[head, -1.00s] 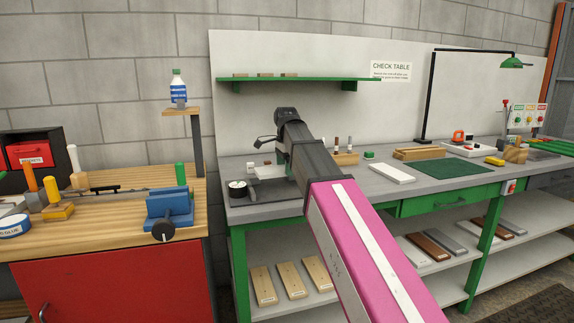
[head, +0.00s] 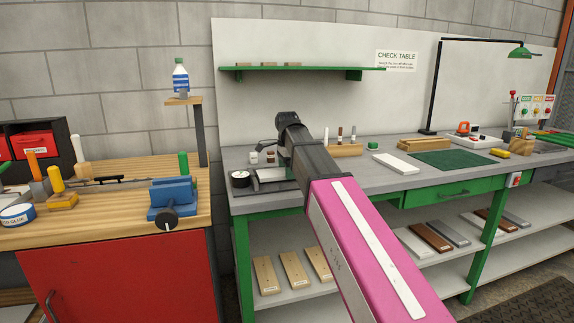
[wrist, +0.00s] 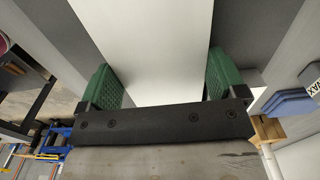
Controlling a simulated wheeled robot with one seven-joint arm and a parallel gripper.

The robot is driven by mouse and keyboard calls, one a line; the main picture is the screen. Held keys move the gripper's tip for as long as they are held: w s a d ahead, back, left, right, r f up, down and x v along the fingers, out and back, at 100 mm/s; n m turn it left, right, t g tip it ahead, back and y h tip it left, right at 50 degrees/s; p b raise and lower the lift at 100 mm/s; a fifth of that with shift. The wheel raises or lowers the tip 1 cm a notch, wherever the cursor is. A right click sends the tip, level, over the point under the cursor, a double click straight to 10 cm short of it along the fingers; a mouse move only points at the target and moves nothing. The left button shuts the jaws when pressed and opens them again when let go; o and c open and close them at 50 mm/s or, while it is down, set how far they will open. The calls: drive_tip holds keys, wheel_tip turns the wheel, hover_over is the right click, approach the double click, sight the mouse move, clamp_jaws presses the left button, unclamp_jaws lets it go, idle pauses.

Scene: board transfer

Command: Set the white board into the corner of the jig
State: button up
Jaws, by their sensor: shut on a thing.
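The white board (wrist: 158,35) is between the green finger pads of my gripper (wrist: 162,72) in the wrist view, which is shut on it. In the head view the board's light end (head: 271,174) shows left of my wrist, low over the dark jig (head: 268,187) on the grey table. My arm hides the gripper's fingers and much of the jig in the head view. I cannot tell whether the board touches the jig or its corner.
Another white board (head: 396,163) lies flat to the right, beside a green mat (head: 453,162). A wooden block with upright tools (head: 344,150) stands behind my wrist. A green shelf (head: 300,68) hangs above.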

drive_tip(key=shift+f, duration=0.25)
drive_tip(key=shift+s+a, duration=0.2)
drive_tip(key=shift+a, duration=0.45)
idle(0.6)
drive_tip(key=shift+w+a, duration=0.2)
drive_tip(key=shift+w, duration=0.1)
idle(1.0)
drive_tip(key=o, duration=0.7)
drive_tip(key=shift+o, duration=0.2)
wheel_tip(320, 180, up, 11)
drive_tip(key=shift+f, duration=0.15)
